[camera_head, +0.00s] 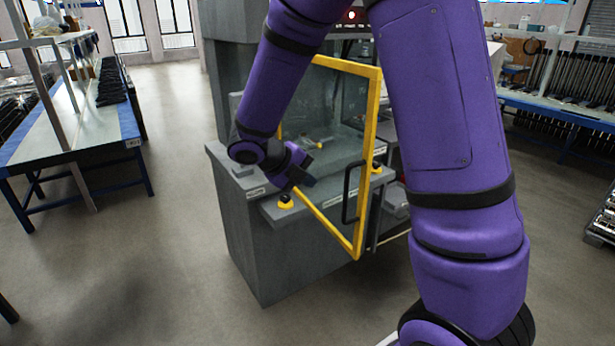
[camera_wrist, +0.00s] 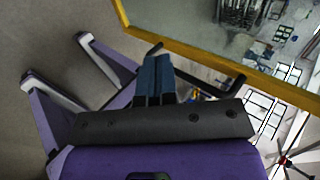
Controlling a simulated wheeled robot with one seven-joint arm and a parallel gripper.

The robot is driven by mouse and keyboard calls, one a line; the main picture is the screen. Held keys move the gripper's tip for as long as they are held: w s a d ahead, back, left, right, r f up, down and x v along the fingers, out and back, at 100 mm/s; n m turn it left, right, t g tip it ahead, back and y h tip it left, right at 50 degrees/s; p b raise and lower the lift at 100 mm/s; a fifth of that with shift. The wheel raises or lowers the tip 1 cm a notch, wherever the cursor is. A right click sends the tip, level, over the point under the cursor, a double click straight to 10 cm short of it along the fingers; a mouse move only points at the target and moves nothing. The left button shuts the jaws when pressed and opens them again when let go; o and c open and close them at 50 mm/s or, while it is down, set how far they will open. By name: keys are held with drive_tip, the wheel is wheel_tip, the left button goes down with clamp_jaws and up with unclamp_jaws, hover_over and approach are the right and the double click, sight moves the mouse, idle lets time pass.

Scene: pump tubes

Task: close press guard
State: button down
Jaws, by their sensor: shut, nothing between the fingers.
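The press guard (camera_head: 371,120) is a clear panel in a yellow frame. In the head view it stands swung out from the grey press (camera_head: 262,250), so it is open. A black handle (camera_head: 347,192) is on its right side. My gripper (camera_head: 308,181) is near the guard's lower left, over the press's front ledge. In the wrist view the blue fingers of my gripper (camera_wrist: 157,62) are together and empty. The guard's yellow frame (camera_wrist: 205,58) and black handle (camera_wrist: 238,84) show just beyond them. Whether the fingers touch the guard is unclear.
Yellow-and-black buttons (camera_head: 285,202) sit on the press's front ledge. A blue-edged workbench (camera_head: 75,110) stands at the left and a rack bench (camera_head: 560,110) at the back right. The floor (camera_head: 150,250) left of the press is clear.

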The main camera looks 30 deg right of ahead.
sight(339, 185)
drive_tip(key=shift+s+d+f, duration=0.1)
drive_tip(key=shift+d+f, duration=0.65)
drive_tip(key=shift+d, duration=0.75)
drive_tip(key=shift+s+d+f, duration=0.1)
drive_tip(key=shift+d+f, duration=0.65)
drive_tip(key=shift+d, duration=0.7)
drive_tip(key=shift+s+d+f, duration=0.1)
drive_tip(key=shift+d+f, duration=0.65)
drive_tip(key=shift+d, duration=0.75)
drive_tip(key=shift+d, duration=0.1)
